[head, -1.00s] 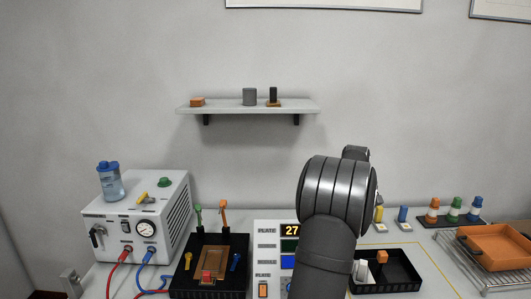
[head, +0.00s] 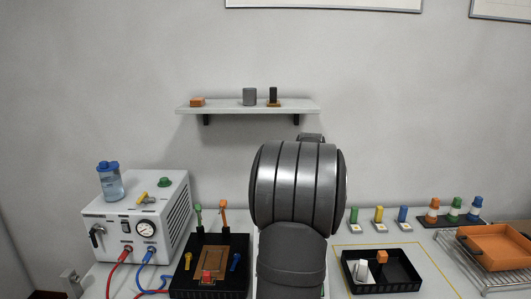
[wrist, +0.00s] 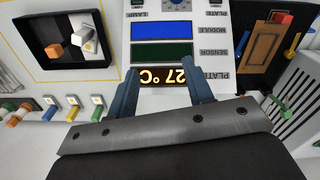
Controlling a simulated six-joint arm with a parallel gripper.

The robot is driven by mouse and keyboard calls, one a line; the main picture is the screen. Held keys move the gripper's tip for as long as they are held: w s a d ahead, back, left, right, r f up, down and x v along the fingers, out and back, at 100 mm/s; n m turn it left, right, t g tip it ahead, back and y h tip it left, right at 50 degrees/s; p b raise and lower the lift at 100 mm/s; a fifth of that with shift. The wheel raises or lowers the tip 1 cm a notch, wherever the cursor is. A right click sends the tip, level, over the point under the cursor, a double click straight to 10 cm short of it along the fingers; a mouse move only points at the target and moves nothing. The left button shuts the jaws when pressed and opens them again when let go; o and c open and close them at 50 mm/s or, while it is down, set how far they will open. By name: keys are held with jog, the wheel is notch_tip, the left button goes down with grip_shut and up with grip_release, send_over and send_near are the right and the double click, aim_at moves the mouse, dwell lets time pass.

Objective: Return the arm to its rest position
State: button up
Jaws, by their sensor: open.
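My gripper (wrist: 162,95) shows in the wrist view with its two blue-grey fingers apart and nothing between them. Beyond the fingers is the white control panel (wrist: 165,62) with a 27 °C readout, a green strip and a blue strip. In the head view my arm stands upright in the middle and hides most of that panel. The gripper's fingers are hidden behind the arm there.
A black tray (head: 409,284) with a white and an orange piece lies right of my arm. The black fixture (head: 237,288) and white pump box (head: 185,192) stand left. An orange tray (head: 490,260) sits on a wire rack at far right. A wall shelf (head: 228,107) hangs above.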

jog(key=shift+s+a+r+m, duration=0.2)
jog(key=shift+s+a+m, duration=0.15)
jog(key=shift+a, duration=0.4)
jog(key=shift+s+a+r+m, duration=0.25)
jog(key=shift+a+m, duration=0.2)
jog(key=shift+a, duration=0.25)
jog(key=shift+s+a+r+m, duration=0.15)
jog(key=shift+s+a+m, duration=0.25)
jog(key=shift+a, duration=0.35)
jog(key=shift+c, duration=0.2)
